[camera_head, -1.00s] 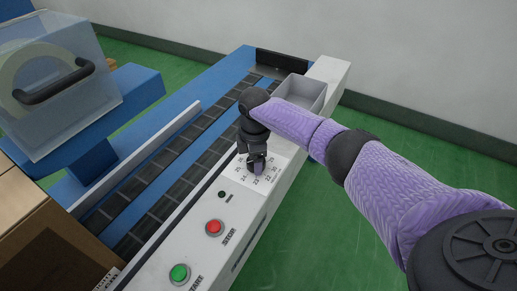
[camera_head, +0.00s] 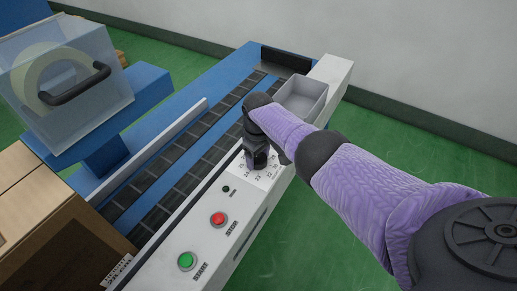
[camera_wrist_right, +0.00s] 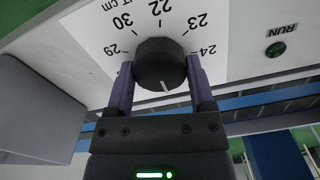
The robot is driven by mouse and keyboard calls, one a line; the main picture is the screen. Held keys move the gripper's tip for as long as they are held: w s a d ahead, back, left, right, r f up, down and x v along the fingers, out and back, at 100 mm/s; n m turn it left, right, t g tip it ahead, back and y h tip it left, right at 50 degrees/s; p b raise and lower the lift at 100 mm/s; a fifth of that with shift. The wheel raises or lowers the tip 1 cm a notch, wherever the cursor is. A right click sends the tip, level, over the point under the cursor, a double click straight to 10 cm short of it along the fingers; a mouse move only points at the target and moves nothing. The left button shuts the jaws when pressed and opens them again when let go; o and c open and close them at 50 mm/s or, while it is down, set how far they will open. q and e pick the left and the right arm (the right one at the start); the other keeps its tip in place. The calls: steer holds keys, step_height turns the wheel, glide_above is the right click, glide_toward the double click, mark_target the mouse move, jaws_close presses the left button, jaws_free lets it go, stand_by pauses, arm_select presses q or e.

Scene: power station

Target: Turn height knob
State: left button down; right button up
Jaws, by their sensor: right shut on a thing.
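The height knob (camera_wrist_right: 161,62) is a round black knob on a white dial plate (camera_wrist_right: 88,50) in the right wrist view. Numbers such as 29, 30, 22, 23 and 24 ring it. A short white mark on the knob points toward my gripper's palm, away from the 22. My right gripper (camera_wrist_right: 160,70) is shut on the knob, one purple finger on each side. In the head view the right gripper (camera_head: 257,164) stands over the dial plate (camera_head: 268,178) and hides the knob. My left gripper is not in view.
On the same white panel sit a green START button (camera_head: 186,261), a red STOP button (camera_head: 218,219) and a small dark green RUN lamp (camera_head: 226,189). A grey open tray (camera_head: 302,97) lies beyond the dial. A roller conveyor (camera_head: 190,160) and cardboard box (camera_head: 50,225) are at left.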

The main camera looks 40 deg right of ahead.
steer(key=m, duration=0.4)
steer(key=shift+m, duration=0.3)
steer(key=m, duration=0.3)
steer(key=shift+m+p, duration=0.3)
steer(key=shift+p, duration=0.05)
steer(key=m, duration=0.2)
steer(key=shift+r+m, duration=0.1)
steer(key=shift+m, duration=0.3)
steer(key=m, duration=0.3)
steer(key=shift+m, duration=0.4)
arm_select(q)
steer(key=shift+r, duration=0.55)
arm_select(e)
steer(key=shift+d+m, duration=0.1)
steer(key=shift+m, duration=0.2)
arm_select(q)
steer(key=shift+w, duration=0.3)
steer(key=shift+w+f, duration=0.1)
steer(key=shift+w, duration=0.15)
